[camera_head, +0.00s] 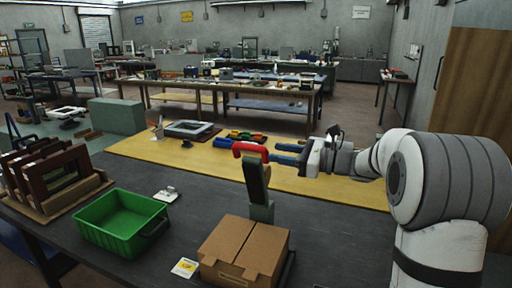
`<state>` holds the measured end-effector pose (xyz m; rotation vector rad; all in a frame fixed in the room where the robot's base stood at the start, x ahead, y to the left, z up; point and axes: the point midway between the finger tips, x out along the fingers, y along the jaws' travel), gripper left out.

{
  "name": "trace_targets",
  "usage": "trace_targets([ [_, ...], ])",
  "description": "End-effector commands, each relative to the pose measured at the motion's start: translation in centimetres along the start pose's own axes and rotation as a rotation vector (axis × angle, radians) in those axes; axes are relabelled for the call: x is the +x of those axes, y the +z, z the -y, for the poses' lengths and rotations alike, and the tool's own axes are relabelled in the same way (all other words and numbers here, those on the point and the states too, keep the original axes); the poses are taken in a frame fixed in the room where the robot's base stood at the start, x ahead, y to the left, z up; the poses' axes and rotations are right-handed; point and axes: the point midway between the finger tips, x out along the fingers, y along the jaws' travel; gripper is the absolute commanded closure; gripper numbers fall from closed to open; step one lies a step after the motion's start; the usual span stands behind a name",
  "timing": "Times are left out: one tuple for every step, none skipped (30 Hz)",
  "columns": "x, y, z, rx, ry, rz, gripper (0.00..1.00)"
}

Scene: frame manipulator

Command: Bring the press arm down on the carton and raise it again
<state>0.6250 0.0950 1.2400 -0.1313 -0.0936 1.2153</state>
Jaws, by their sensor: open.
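A brown cardboard carton (243,246) sits on the dark table at the front. Behind it stands the press, its dark green arm (257,178) upright with a red handle (249,149) at its top. My gripper (276,153) comes in from the right, level with the handle. Its two blue fingers are apart and point left, with their tips close to the handle's right end. I cannot tell whether they touch it. The press base is mostly hidden behind the carton.
A green bin (122,222) and a rack of brown frames (52,170) stand to the left. A small card with a yellow label (185,267) lies beside the carton. A yellow mat (160,151) crosses the table's back. Bare dark tabletop lies right of the carton.

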Motion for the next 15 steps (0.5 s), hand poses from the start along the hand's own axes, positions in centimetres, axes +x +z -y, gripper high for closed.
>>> trace_targets([
  [0.6, 0.1, 0.0, 0.003, 0.002, 0.003, 0.59],
  [1.0, 0.1, 0.0, 0.003, 0.004, 0.003, 0.59],
  [1.6, 0.1, -0.1, 0.003, 0.004, 0.002, 0.59],
  [2.1, 0.1, -0.1, 0.003, 0.003, 0.002, 0.59],
  [2.7, 0.2, -0.1, 0.003, 0.004, 0.002, 0.59],
  [3.4, 0.2, -0.1, 0.002, 0.005, 0.002, 0.59],
  [3.9, 0.2, -0.1, 0.002, 0.004, 0.001, 0.59],
  [4.4, 0.2, -0.1, 0.001, 0.005, 0.001, 0.59],
  [5.0, 0.2, -0.1, 0.001, 0.005, 0.001, 0.59],
  [5.4, 0.2, -0.1, 0.001, 0.004, 0.001, 0.59],
  [5.8, 0.1, -0.1, 0.001, 0.004, 0.001, 0.59],
  [6.3, 0.1, -0.1, 0.001, 0.004, 0.0, 0.59],
  [6.5, 0.1, -0.1, 0.001, 0.004, 0.0, 0.59],
  [6.8, 0.1, -0.1, 0.0, 0.004, 0.0, 0.59],
  [7.0, 0.1, -0.1, 0.0, 0.004, 0.0, 0.59],
])
